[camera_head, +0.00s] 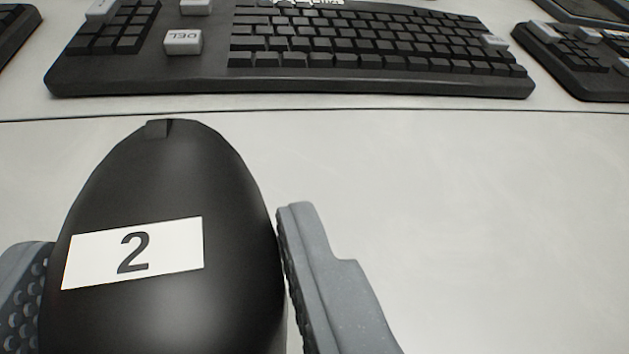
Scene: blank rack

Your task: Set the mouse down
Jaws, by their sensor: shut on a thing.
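The mouse (190,180) is black and rounded, with a white label marked "2" on its back. It fills the lower left of the view. My gripper (165,265) is shut on it, with one grey finger on each side and ridged pads against its flanks. The lower end of the mouse is cut off by the frame edge. I cannot tell whether its underside touches the white surface.
A black keyboard (380,85) with a few large light keys, one marked DEL, lies beyond the mouse. Another keyboard (575,75) is at the far right, and a dark edge of one (12,30) at the far left. The white surface (480,220) right of my gripper is clear.

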